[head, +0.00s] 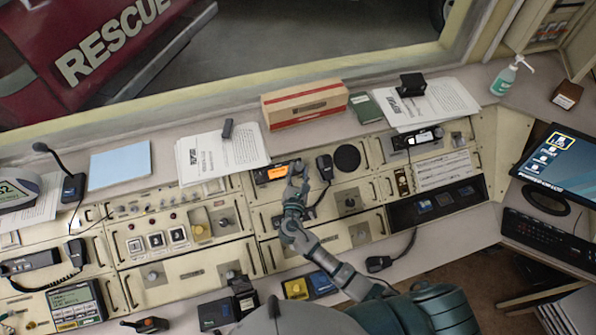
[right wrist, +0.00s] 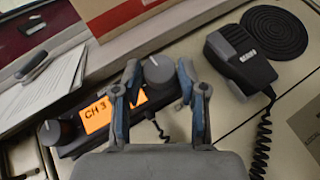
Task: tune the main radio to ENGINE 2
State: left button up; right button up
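The main radio shows an orange display (head: 271,174) in the middle of the console in the head view. In the right wrist view the orange display (right wrist: 100,113) reads "CH 3", its right part hidden by a finger. A round grey knob (right wrist: 158,70) is to the right of the display, and a darker knob (right wrist: 49,132) is to its left. My right gripper (head: 298,170) is at the radio's right end. In its wrist view the fingers of the gripper (right wrist: 159,72) are open, one on each side of the grey knob; contact cannot be told. My left gripper is not in view.
A hand microphone (right wrist: 240,60) with a coiled cord is close on the right, beside a round speaker (head: 347,158). A cardboard box (head: 305,103) and papers (head: 220,153) lie behind the radio. A monitor (head: 556,165) stands at the far right.

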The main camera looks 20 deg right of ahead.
jog(key=c, duration=0.5)
jog(key=shift+d+r+n+t+y+p, duration=0.15)
jog(key=shift+n+t+y+p, duration=0.2)
jog(key=shift+n+p, duration=0.25)
jog(key=shift+c, duration=0.2)
jog(key=shift+n+y, duration=0.6)
jog(key=shift+y, duration=0.05)
jog(key=shift+n+t+y+p, duration=0.35)
jog(key=shift+n+y, duration=0.25)
jog(key=shift+n, duration=0.1)
jog(key=shift+d, duration=0.1)
jog(key=shift+f, duration=0.2)
jog(key=o, duration=1.2)
jog(key=shift+c, duration=0.2)
